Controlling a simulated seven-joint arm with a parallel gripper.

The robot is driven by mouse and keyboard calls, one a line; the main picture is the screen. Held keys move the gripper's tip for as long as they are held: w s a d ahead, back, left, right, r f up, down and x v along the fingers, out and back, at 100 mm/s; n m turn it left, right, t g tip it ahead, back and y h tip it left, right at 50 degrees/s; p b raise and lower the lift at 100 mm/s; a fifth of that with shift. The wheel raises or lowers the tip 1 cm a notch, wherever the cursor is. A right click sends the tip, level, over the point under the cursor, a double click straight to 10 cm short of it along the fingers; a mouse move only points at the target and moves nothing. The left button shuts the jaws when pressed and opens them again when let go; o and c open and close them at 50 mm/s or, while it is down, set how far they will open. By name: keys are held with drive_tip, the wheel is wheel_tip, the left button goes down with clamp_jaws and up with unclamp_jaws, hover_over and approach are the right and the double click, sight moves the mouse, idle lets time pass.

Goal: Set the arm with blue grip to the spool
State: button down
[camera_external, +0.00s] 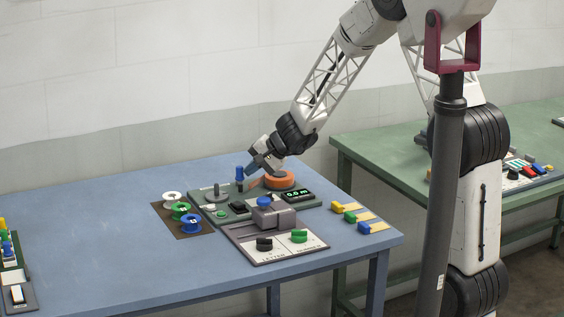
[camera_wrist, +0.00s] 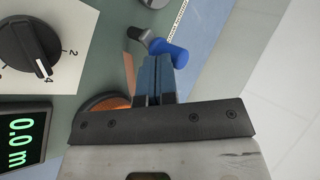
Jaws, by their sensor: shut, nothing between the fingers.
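The blue grip (camera_external: 239,173) stands upright at the back of the green panel (camera_external: 260,207), left of my gripper. In the wrist view the blue grip (camera_wrist: 173,54) lies just beyond my fingertips, with a dark arm end beside it. The orange spool (camera_external: 281,180) sits at the panel's back right. It is partly hidden behind my gripper in the wrist view (camera_wrist: 106,103). My gripper (camera_wrist: 152,64) is shut and empty, with the blue fingers together. In the external view my gripper (camera_external: 251,174) is between the blue grip and the spool; contact with the grip cannot be told.
The panel has a display (camera_external: 297,195) reading 0.0 m and a black dial (camera_wrist: 27,50). A grey press (camera_external: 272,217) stands in front. White, green and blue reels (camera_external: 191,223) lie to the left. Coloured tabs (camera_external: 371,228) lie to the right. The table's left middle is clear.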

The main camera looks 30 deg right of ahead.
sight(241, 182)
drive_tip(key=shift+a+m+t+h, duration=0.9)
drive_tip(key=shift+a+m+h, duration=0.15)
drive_tip(key=shift+m, duration=0.55)
drive_tip(key=shift+w+a, duration=0.1)
drive_tip(key=shift+a, duration=0.4)
drive_tip(key=shift+d, duration=0.1)
drive_tip(key=shift+s+d, duration=0.45)
drive_tip(key=shift+s, duration=0.35)
drive_tip(key=shift+s+d, duration=0.45)
drive_tip(key=shift+s, duration=0.3)
drive_tip(key=v, duration=1)
drive_tip(key=shift+s+a, duration=0.15)
drive_tip(key=shift+s, duration=0.15)
